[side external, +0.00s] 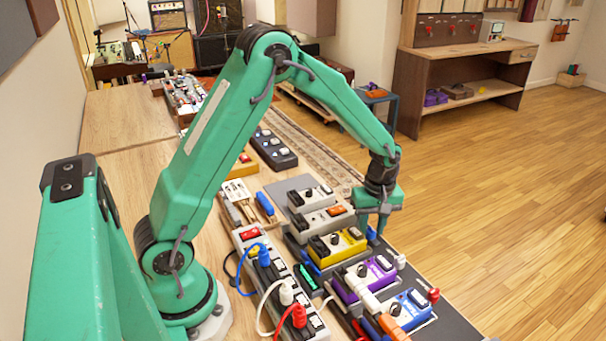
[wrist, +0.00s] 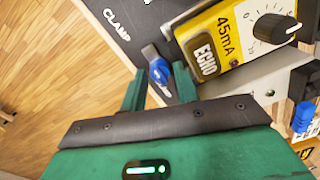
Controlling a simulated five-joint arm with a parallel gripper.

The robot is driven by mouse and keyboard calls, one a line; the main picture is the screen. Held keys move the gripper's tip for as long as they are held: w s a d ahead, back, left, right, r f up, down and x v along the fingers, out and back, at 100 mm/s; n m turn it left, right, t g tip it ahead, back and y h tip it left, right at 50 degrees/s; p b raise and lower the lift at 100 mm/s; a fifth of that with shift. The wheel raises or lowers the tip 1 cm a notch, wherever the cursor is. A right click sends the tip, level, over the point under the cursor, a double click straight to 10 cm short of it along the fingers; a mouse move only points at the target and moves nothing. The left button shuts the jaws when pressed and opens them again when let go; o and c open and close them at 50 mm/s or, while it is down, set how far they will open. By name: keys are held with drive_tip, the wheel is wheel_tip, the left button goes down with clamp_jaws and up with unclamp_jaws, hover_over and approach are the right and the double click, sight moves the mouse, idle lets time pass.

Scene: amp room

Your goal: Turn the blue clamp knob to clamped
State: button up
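The blue clamp knob (wrist: 160,71) sits on the dark board beside the yellow ECHO pedal (wrist: 235,38). A grey bar extends from the knob. The white word CLAMP (wrist: 117,25) is printed on the board near it. My gripper (wrist: 159,80) is open, its two green fingers apart with the knob showing between their tips. I cannot tell whether either finger touches the knob. In the side view my gripper (side external: 377,220) points down at the board's right edge, by the yellow pedal (side external: 338,247). A small blue part, probably the knob (side external: 371,234), shows there, partly hidden.
Grey pedals (side external: 322,218) and a purple pedal (side external: 368,279) stand close to the gripper on either side of the yellow one. A blue pedal (side external: 403,311) and a power strip (side external: 275,272) with plugs are nearby. Open wooden floor (side external: 480,200) lies beyond the board's right edge.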

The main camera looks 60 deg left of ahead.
drive_tip(key=shift+f, duration=0.15)
clamp_jaws()
